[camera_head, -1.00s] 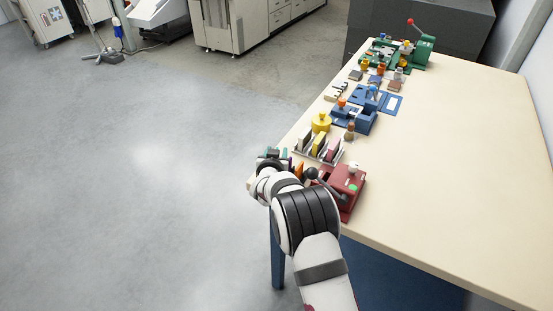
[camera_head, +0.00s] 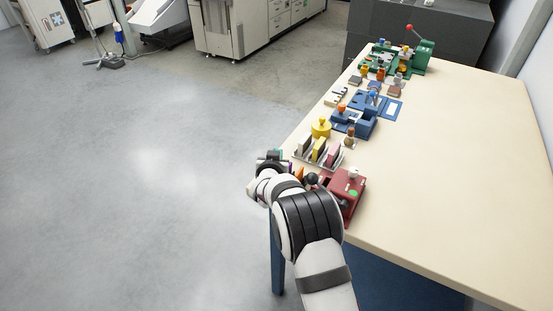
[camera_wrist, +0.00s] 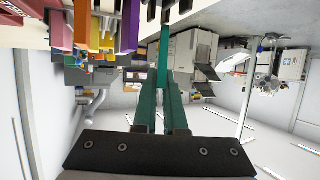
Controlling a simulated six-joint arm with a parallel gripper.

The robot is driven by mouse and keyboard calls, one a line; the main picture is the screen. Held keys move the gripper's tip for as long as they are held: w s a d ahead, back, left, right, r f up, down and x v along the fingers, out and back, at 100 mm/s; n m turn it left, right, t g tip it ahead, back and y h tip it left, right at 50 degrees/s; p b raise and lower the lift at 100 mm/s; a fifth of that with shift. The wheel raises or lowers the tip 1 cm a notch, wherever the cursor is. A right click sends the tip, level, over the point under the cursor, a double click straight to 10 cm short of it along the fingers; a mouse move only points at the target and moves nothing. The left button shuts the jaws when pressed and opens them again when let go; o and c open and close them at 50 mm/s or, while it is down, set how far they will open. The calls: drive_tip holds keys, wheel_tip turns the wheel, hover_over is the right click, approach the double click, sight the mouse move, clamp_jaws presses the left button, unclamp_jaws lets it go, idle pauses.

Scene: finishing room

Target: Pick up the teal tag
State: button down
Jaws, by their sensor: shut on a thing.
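The teal tag (camera_wrist: 164,46) shows in the wrist view as a thin upright strip between the tips of my gripper (camera_wrist: 161,78). My gripper's dark green fingers are shut on it. The tag's far end reaches up near a pale slotted edge at the top of the picture. I cannot tell whether the tag touches it. In the head view my gripper (camera_head: 270,158) is at the left edge of the table, beside the card rack, and my wrist hides most of the tag.
The table (camera_head: 450,170) has a rack of upright cards (camera_head: 318,151), a red press (camera_head: 345,190), a yellow knobbed pot (camera_head: 321,128), a blue device (camera_head: 358,122) and a green lever press (camera_head: 418,58). The table's right side is clear. Open floor lies left.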

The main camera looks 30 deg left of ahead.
drive_tip(key=w+d+r, duration=0.2)
drive_tip(key=d+r, duration=0.8)
drive_tip(key=d, duration=0.1)
drive_tip(key=w+a+m+h, duration=0.3)
drive_tip(key=a, duration=0.2)
drive_tip(key=s+a+f, duration=0.1)
drive_tip(key=a+f, duration=0.1)
drive_tip(key=s+a+f+m+h, duration=0.1)
drive_tip(key=a+f, duration=0.1)
drive_tip(key=s+a+f+g+h, duration=0.1)
drive_tip(key=s+a+f, duration=0.1)
drive_tip(key=shift+s+f+m, duration=0.1)
drive_tip(key=shift+f+m, duration=0.2)
drive_tip(key=shift+s+f, duration=0.1)
drive_tip(key=shift+f, duration=2.8)
drive_tip(key=shift+f, duration=0.65)
drive_tip(key=c, duration=1.3)
unclamp_jaws()
drive_tip(key=shift+o, duration=0.2)
